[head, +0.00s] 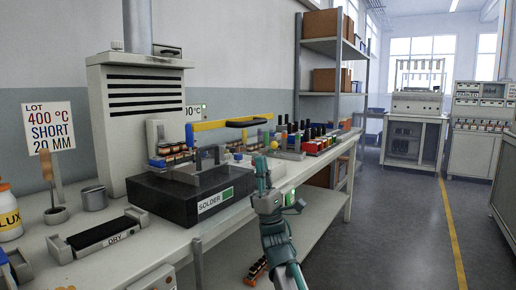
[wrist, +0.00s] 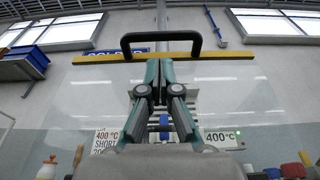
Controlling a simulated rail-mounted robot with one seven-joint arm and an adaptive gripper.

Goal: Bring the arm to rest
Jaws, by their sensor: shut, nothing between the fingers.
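My gripper (head: 263,172) is raised in front of the bench (head: 222,204), right of the black solder unit (head: 180,200), with its fingers pointing up. The fingertips are together and nothing shows between them. In the wrist view my gripper (wrist: 160,64) is also closed and empty, seen against the wall. It stands apart from the bench items, as far as the head view shows. My arm reaches up from the bottom edge of the head view.
A lot sign (head: 49,127) and a grey vented unit (head: 140,120) stand at the left. Coloured connectors (head: 320,142) fill the bench's far end. Shelving (head: 332,47) stands behind. The floor (head: 400,225) at the right is clear. A black handle (wrist: 160,38) shows in the wrist view.

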